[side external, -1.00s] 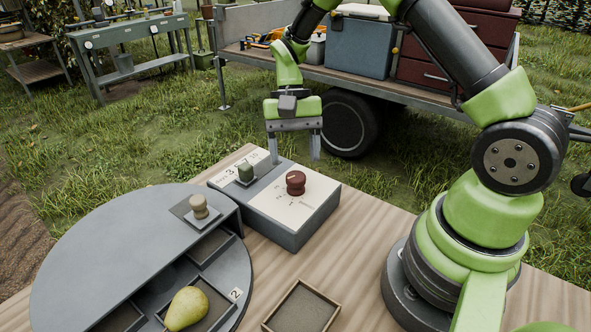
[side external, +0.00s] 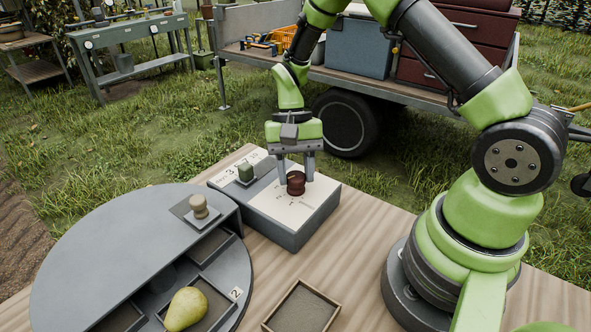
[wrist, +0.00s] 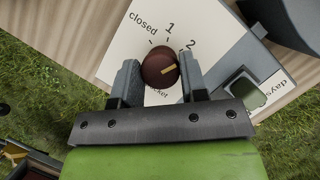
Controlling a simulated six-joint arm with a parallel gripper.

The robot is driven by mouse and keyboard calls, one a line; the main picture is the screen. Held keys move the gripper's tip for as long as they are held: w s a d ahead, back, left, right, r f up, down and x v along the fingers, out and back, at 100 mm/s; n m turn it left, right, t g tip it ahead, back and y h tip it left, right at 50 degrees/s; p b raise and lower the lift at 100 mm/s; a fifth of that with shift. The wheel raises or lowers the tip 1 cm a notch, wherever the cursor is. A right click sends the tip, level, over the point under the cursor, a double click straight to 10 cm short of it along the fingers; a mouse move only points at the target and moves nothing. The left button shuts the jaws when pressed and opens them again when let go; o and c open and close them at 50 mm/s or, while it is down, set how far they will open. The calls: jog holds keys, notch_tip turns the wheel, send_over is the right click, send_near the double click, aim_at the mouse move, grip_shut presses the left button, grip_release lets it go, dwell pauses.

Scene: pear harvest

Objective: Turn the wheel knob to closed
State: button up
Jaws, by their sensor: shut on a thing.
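The wheel knob (side external: 295,187) is a dark red round knob on the white face of the grey control box (side external: 281,236). In the wrist view the knob (wrist: 158,72) has a yellow pointer mark facing right, on the side of the "2" and away from "closed". The printed "closed" (wrist: 143,22), "1" (wrist: 170,28) and "2" (wrist: 191,44) lie around it. My gripper (side external: 297,178) is shut on the knob from above, one finger on each side. Some lettering below the knob is partly hidden by it.
A green knob (side external: 245,173) stands beside it on the box. An empty wooden tray (side external: 283,309) lies in front.

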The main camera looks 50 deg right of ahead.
jog(key=n, duration=0.2)
jog(key=n+h, duration=0.1)
jog(key=n, duration=0.1)
jog(key=shift+a+n+g+h, duration=0.1)
jog(key=shift+n+g+h, duration=0.2)
jog(key=shift+n+g, duration=0.1)
jog(key=n+h, duration=0.1)
jog(key=n, duration=0.3)
jog(key=shift+n+h, duration=0.3)
jog(key=shift+h, duration=0.1)
jog(key=n, duration=0.2)
jog(key=n+h, duration=0.1)
jog(key=n, duration=0.1)
jog(key=shift+a+h, duration=0.15)
jog(key=shift+h, duration=0.15)
jog(key=shift+n+t+h, duration=0.5)
jog(key=shift+n+h, duration=0.1)
jog(key=shift+n, duration=1.5)
jog(key=o, duration=0.9)
jog(key=shift+r, duration=0.1)
jog(key=v, duration=1)
